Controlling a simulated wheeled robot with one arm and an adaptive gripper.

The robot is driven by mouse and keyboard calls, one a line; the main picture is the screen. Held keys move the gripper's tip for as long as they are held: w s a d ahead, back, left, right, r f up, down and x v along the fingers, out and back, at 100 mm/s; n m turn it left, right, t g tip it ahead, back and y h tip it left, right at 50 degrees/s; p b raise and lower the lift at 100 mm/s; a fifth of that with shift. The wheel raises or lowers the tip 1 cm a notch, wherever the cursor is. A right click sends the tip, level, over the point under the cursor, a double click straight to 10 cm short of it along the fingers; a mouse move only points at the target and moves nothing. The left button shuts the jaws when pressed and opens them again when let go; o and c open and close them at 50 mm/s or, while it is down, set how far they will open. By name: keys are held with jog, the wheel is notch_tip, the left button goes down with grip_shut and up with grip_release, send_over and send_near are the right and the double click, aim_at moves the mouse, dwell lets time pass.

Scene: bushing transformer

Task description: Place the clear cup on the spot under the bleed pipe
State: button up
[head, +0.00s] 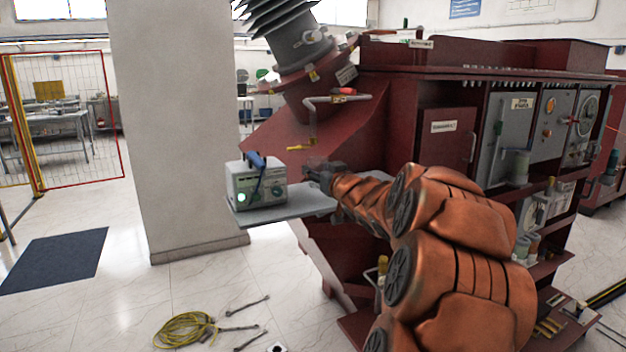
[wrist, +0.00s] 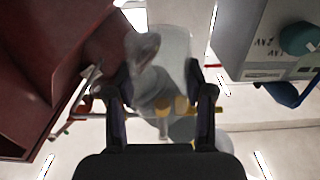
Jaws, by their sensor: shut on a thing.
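My gripper (head: 312,172) is shut on the clear cup (wrist: 172,48), which shows see-through between the two fingers in the wrist view. In the head view the cup is too faint to make out well at the fingertips. The gripper is above the grey shelf (head: 300,207) on the transformer's side, just right of the instrument box. The bleed pipe (head: 312,122) comes out of the red transformer body, bends down and ends in a yellow tip (head: 299,148), a little above and left of the gripper. I cannot tell whether the cup touches the shelf.
The red transformer cabinet (head: 445,140) fills the right side. A coiled yellow cable (head: 184,330) and several tools lie on the floor. A white pillar (head: 180,120) stands behind.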

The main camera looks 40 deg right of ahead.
jog(key=shift+x, duration=1.5)
jog(key=shift+w+f+p, duration=0.1)
jog(key=shift+f+p, duration=0.2)
jog(key=shift+f, duration=1.55)
jog(key=shift+f, duration=0.1)
jog(key=o, duration=1.1)
jog(key=shift+o, duration=0.2)
jog(key=b+v, duration=0.2)
jog(key=v, duration=1)
